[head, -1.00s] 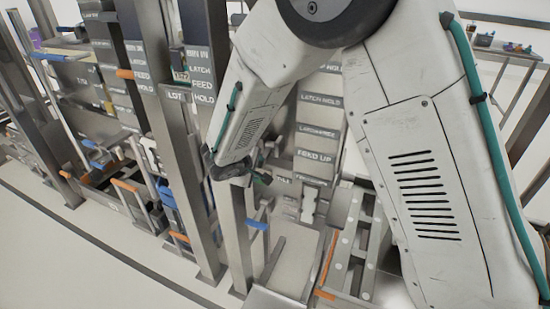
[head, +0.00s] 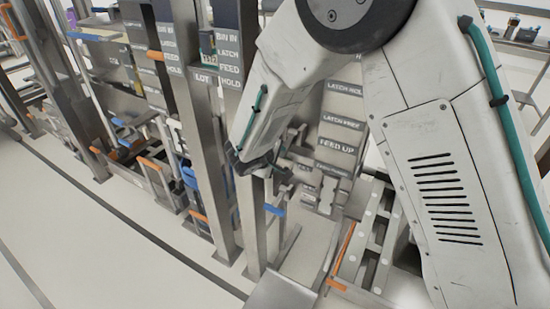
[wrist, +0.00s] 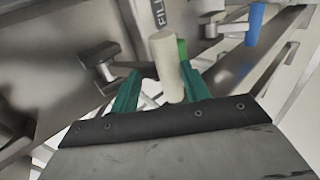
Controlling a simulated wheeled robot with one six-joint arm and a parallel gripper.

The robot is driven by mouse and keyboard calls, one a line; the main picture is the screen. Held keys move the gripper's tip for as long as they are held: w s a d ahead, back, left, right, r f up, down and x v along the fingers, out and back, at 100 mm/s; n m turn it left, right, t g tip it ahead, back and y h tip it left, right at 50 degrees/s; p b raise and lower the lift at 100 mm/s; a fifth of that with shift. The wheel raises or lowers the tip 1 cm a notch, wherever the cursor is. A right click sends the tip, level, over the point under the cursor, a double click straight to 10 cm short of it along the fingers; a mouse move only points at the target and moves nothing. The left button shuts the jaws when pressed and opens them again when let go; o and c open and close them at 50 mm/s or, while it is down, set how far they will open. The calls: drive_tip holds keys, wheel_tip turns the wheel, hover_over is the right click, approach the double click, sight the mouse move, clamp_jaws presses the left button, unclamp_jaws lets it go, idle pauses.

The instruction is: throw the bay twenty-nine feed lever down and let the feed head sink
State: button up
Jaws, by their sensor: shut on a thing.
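In the wrist view the two teal fingers of my gripper (wrist: 158,88) stand either side of a pale, cream cylindrical handle (wrist: 166,68), and the gripper is shut on it. I cannot read a bay number, so whether this is the bay twenty-nine feed lever is unclear. In the head view my wrist end is by a grey upright post (head: 251,225), and the fingers and handle are too small or hidden to make out. A panel with a "FEED UP" label (head: 338,145) stands to its right. I cannot pick out the feed head.
A blue handle (wrist: 255,22) sticks out at upper right in the wrist view, and a dark lever (wrist: 98,55) is left of the fingers. In the head view a metal frame with orange edging (head: 345,250) stands at right. The pale floor (head: 90,240) at lower left is clear.

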drive_tip(key=shift+w+d+f, duration=0.15)
drive_tip(key=shift+d+f, duration=0.25)
drive_tip(key=shift+d, duration=0.05)
drive_tip(key=o, duration=1.3)
drive_tip(key=shift+w+d+f, duration=0.1)
drive_tip(key=shift+w+f, duration=0.05)
drive_tip(key=shift+f, duration=0.1)
drive_tip(key=shift+a, duration=0.25)
drive_tip(key=v, duration=0.8)
drive_tip(key=shift+a+r, duration=0.25)
drive_tip(key=shift+r, duration=0.15)
